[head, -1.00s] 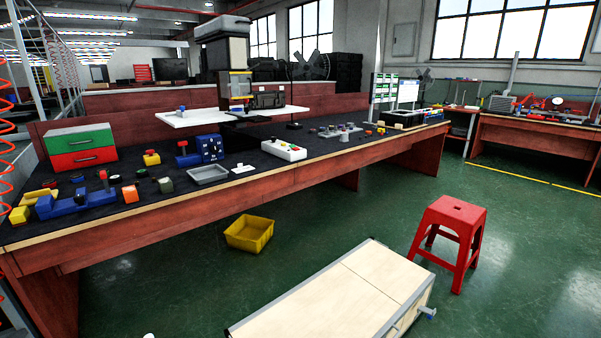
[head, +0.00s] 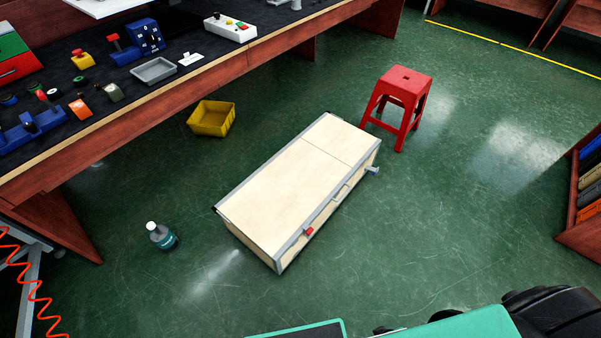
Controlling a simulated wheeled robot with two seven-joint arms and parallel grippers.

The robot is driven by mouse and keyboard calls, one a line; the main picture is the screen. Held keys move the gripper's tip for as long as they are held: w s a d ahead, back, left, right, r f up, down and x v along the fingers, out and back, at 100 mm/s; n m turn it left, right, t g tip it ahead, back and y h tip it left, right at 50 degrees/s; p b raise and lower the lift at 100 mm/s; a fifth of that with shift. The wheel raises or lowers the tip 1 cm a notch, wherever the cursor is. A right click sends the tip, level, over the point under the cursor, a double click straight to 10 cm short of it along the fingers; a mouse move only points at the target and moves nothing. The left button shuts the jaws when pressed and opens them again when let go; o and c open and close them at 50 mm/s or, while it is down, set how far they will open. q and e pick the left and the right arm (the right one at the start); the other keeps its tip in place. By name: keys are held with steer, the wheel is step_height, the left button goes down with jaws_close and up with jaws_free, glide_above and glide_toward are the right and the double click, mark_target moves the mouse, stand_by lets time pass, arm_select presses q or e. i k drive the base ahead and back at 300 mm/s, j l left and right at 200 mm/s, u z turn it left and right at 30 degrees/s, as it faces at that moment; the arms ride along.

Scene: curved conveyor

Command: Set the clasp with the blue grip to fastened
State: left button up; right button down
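The clasp with the blue grip (head: 372,170) is at the far right end of the long front side of a pale wooden box (head: 285,190) on the floor. It sticks outward from the box edge, and its grip is small in the head view. A second clasp with a red grip (head: 308,231) is near the near end of the same side. It lies close against the box. Neither of my grippers is in view. Dark and teal parts at the bottom edge seem to be my own body.
A red stool (head: 402,90) stands just behind the box's far end. A yellow bin (head: 212,118) and a bottle (head: 161,236) are on the floor to its left. A long workbench (head: 150,105) runs along the upper left. A shelf (head: 580,235) stands at right. Floor right of the box is clear.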

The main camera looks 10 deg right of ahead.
mark_target(374, 170)
steer(key=i+l, duration=0.15)
steer(key=l, duration=0.3)
steer(key=i+l, duration=0.15)
steer(key=l, duration=0.3)
steer(key=i+l+u, duration=0.1)
steer(key=l, duration=0.35)
steer(key=i+l, duration=0.15)
steer(key=l, duration=0.3)
steer(key=i+l, duration=0.1)
steer(key=l, duration=0.4)
steer(key=i+l, duration=0.15)
steer(key=l, duration=0.3)
steer(key=i+l+u, duration=0.1)
steer(key=l, duration=0.35)
